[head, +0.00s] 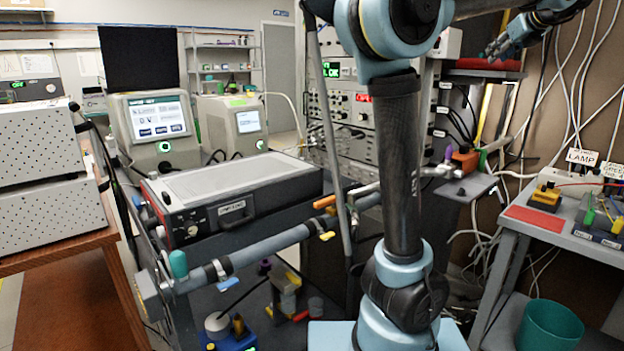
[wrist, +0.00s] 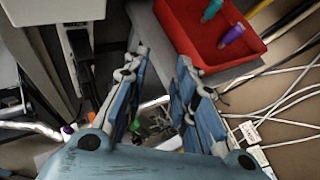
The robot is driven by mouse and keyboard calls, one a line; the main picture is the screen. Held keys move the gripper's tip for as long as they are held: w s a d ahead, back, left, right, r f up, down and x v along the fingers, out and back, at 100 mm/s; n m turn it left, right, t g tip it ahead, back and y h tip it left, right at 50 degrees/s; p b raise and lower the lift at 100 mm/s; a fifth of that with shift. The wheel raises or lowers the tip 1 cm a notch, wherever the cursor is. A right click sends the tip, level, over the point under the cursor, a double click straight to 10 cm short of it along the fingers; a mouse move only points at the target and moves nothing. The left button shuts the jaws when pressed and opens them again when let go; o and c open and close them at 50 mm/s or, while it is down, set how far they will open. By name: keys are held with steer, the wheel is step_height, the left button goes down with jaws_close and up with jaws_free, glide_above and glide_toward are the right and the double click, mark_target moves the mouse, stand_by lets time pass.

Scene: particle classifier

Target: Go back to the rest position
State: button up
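My gripper (head: 492,50) is at the upper right of the head view, at the end of my raised blue and black arm, just in front of a red tray (head: 486,65). In the wrist view my gripper (wrist: 160,72) shows two blue and grey fingers spread apart. Nothing is held between them; only distant clutter shows through the gap. The red tray also shows in the wrist view (wrist: 190,30), beyond the fingertips, with a teal and a purple piece in it.
A rack of instruments (head: 350,125) stands behind my arm. A grey table (head: 575,235) with a red mat (head: 535,220) is at right, above a green bin (head: 550,325). White cables (wrist: 285,105) hang beside the gripper. A pipe (head: 270,245) runs along the bench at left.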

steer(key=s+a+f+n+g+y, duration=0.1)
steer(key=s+a+f+n+g, duration=0.2)
steer(key=a+f+n, duration=0.8)
steer(key=s+a+f+n+g+y, duration=0.25)
steer(key=a+f+n, duration=0.35)
steer(key=a+f, duration=1.05)
steer(key=s+a+f+n+g+h, duration=0.2)
steer(key=s+a+f+n, duration=0.3)
steer(key=f, duration=0.8)
steer(key=s+a+f+n+g+h, duration=0.1)
steer(key=s+a+f+n, duration=0.4)
steer(key=s+f+n, duration=0.6)
steer(key=s+f+g, duration=0.1)
steer(key=s+f, duration=0.1)
steer(key=s, duration=0.1)
steer(key=shift+n+g+h, duration=0.35)
steer(key=shift+n, duration=0.05)
steer(key=shift+s, duration=0.1)
